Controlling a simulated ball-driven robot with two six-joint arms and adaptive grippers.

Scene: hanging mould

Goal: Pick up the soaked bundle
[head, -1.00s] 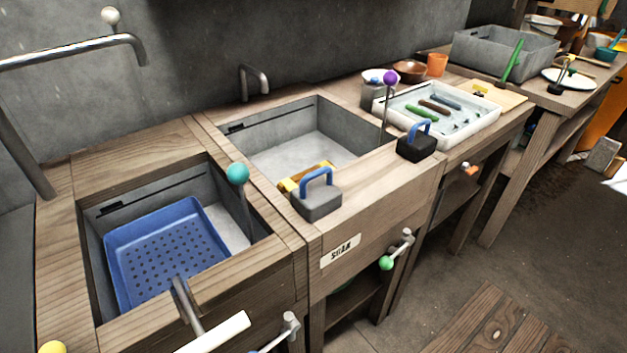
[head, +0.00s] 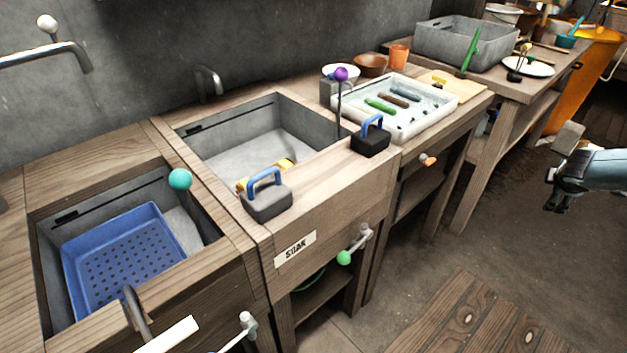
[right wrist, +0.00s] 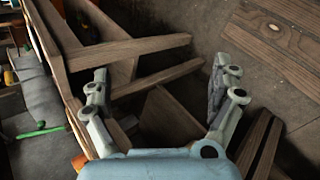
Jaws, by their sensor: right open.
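A yellow bundle (head: 268,174) lies in the basin marked SOAK (head: 235,155). It shows only in part, behind the front rim and a grey block with a blue handle (head: 266,196); I cannot tell from its look whether it is soaked. My right gripper (head: 553,190) is at the right side of the head view, over the floor and well away from the basin. In the right wrist view its two fingers (right wrist: 160,80) stand wide apart with nothing between them. My left gripper is not in view.
A blue perforated tray (head: 125,258) sits in the left basin. A dark block with a blue handle (head: 370,140) stands on the bench. A white tray (head: 410,127) holds several rolls. A green-knobbed lever (head: 345,257) juts from the front. The floor (head: 420,260) before the bench is open.

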